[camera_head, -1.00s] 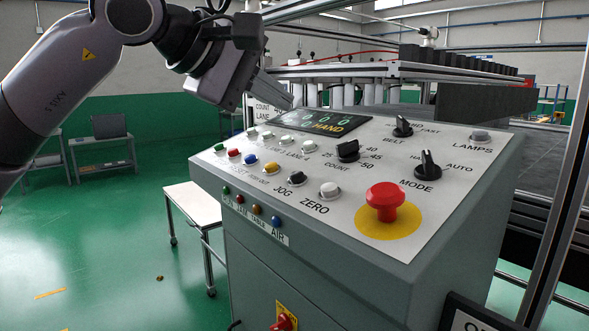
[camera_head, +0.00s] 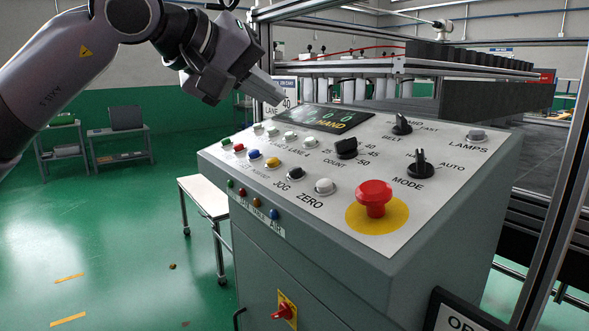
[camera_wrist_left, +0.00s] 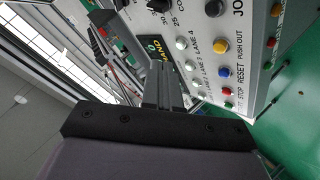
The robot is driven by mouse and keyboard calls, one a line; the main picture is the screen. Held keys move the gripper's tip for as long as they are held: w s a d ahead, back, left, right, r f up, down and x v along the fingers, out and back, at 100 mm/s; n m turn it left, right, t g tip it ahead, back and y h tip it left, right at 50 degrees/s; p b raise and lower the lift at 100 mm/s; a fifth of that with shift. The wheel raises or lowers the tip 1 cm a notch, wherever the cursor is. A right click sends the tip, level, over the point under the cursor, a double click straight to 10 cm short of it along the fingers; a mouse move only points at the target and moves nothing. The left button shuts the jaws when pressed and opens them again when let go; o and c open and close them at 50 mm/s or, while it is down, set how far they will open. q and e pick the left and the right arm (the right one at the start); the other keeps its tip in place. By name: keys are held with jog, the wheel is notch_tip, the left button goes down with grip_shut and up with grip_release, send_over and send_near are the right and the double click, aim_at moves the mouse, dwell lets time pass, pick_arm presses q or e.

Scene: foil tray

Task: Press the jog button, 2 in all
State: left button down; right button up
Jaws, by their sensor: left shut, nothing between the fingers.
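The jog button is a small black button (camera_head: 296,172) above the JOG label on the sloping control panel (camera_head: 400,222), between a yellow and a white button. My left gripper (camera_head: 280,98) is shut and empty. It is above the far left edge of the panel near the HAND display (camera_head: 325,118), well apart from the jog button. The fingers (camera_wrist_left: 165,85) also show in the left wrist view. My right gripper is not in view.
A red mushroom button (camera_head: 374,195) on a yellow disc stands up at the panel's front right. Black knobs, including COUNT (camera_head: 346,148) and MODE (camera_head: 420,165), rise from the panel. A machine frame (camera_head: 400,66) is behind. A small white-topped table (camera_head: 205,195) stands at left.

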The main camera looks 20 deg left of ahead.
pick_arm(q)
jog(key=shift+w+d+f+b, duration=0.3)
jog(key=shift+f+b, duration=0.6)
jog(key=shift+f, duration=0.5)
jog(key=shift+w+d+f+b, duration=0.3)
jog(key=shift+f+b, duration=0.6)
jog(key=shift+f, duration=0.55)
jog(key=shift+w+d+f+b, duration=0.2)
jog(key=shift+w+f+b, duration=0.2)
jog(key=shift+f+b, duration=0.75)
jog(key=shift+f, duration=0.35)
jog(key=shift+w+d+f, duration=0.1)
jog(key=shift+f, duration=0.2)
jog(key=shift+w+d+f+b, duration=0.1)
jog(key=shift+f+b, duration=0.3)
jog(key=shift+f, duration=0.1)
jog(key=shift+r, duration=0.1)
jog(key=shift+s+a+r+p, duration=0.2)
jog(key=shift+r+p, duration=0.4)
jog(key=shift+r, duration=0.2)
jog(key=r+p, duration=0.2)
jog(key=r, duration=0.1)
jog(key=s+a+r+p, duration=0.1)
jog(key=shift+s+r, duration=0.1)
jog(key=shift+r, duration=0.3)
